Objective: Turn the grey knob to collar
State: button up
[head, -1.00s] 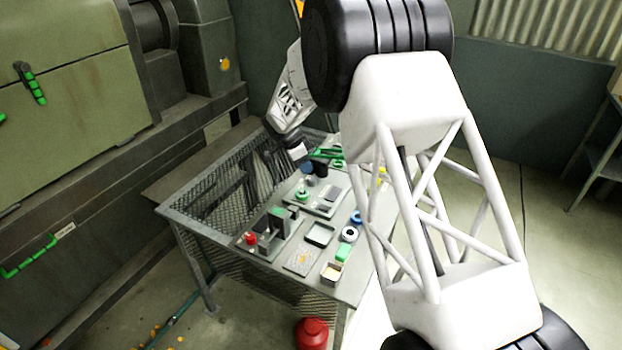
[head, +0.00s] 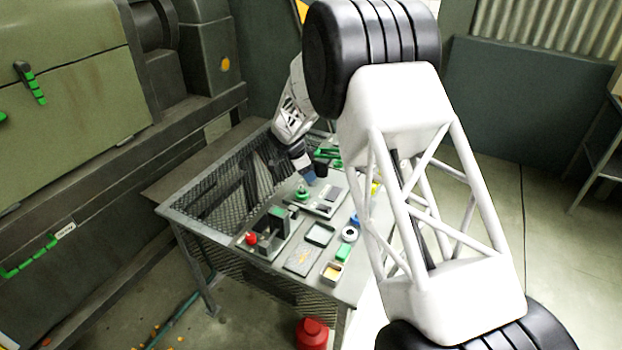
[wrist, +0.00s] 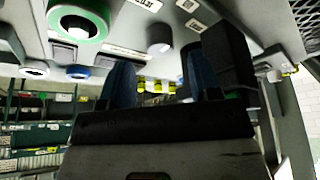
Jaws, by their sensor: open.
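The grey knob (wrist: 160,38) is a short grey cylinder standing on a light panel with printed labels. In the wrist view it lies beyond my fingertips, roughly midway between them. My gripper (wrist: 161,72) has two blue fingers set apart with nothing between them. No contact with the knob shows. In the head view my gripper (head: 310,178) is low over the far part of the bench, beside a green-ringed part, and the grey knob is hidden or too small to tell there. I cannot make out a collar mark on the panel.
A large green-and-white ring (wrist: 78,22) sits on the panel left of the knob. A dark block (wrist: 228,55) stands close to the right finger. The mesh-topped bench (head: 190,213) carries several small trays and parts. A red container (head: 312,333) stands on the floor.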

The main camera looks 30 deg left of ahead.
jog(key=shift+x, duration=1.75)
jog(key=c, duration=0.9)
jog(key=shift+n, duration=0.3)
jog(key=n+y, duration=0.1)
jog(key=n, duration=0.1)
jog(key=n+t+y, duration=0.1)
jog(key=n, duration=0.2)
jog(key=shift+s+d+n, duration=0.1)
jog(key=shift+n, duration=0.2)
jog(key=shift+n+y, duration=0.6)
jog(key=shift+n, duration=0.8)
jog(key=shift+n+y, duration=0.6)
jog(key=shift+n, duration=0.8)
